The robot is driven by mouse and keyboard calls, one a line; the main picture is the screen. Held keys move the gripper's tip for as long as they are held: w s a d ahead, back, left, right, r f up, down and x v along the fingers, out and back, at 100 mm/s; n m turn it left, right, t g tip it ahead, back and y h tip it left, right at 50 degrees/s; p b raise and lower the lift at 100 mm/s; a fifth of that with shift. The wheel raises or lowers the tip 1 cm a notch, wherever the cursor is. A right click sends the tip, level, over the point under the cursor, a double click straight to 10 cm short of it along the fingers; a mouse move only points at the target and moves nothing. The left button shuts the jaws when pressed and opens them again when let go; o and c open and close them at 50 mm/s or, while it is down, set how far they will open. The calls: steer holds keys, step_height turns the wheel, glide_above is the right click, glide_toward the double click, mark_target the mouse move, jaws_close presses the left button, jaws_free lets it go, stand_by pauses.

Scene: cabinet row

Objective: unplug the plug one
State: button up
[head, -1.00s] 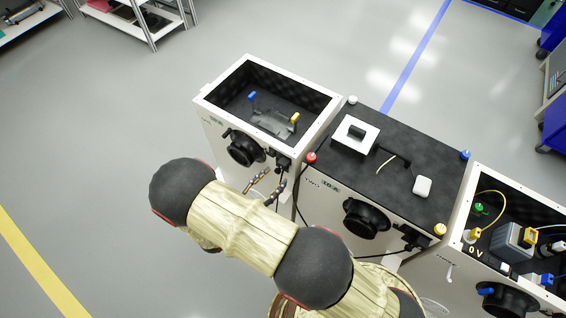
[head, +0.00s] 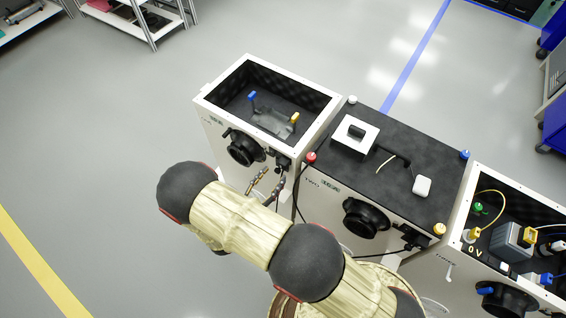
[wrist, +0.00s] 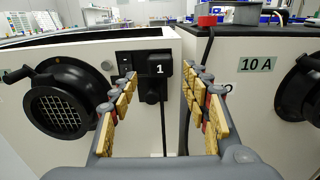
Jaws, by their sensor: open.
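Plug one is a black plug marked with a white 1 (wrist: 159,70), seated in the front panel of the left cabinet in the wrist view. A black cable hangs straight down below it. In the head view the plug (head: 283,163) is small, at the upper right of the cabinet front. My gripper (wrist: 160,88) is open, with yellow-padded fingers to the left and right of the plug in the picture. Nothing is between the pads, and the plug appears beyond the fingertips. In the head view my gripper (head: 266,182) is just in front of the cabinet, below the plug.
A black round vent (wrist: 66,100) protrudes left of my fingers. A switch (wrist: 125,67) sits beside the plug. The middle cabinet (head: 400,165), labelled 10 A in the wrist view, stands close on the right. Another cable runs down the gap. Open floor (head: 100,130) lies left.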

mark_target(281, 167)
steer(key=shift+x, duration=2.9)
steer(key=shift+c, duration=0.8)
jaws_close()
steer(key=shift+s, duration=0.1)
steer(key=shift+v, duration=2.9)
steer(key=shift+a, duration=0.1)
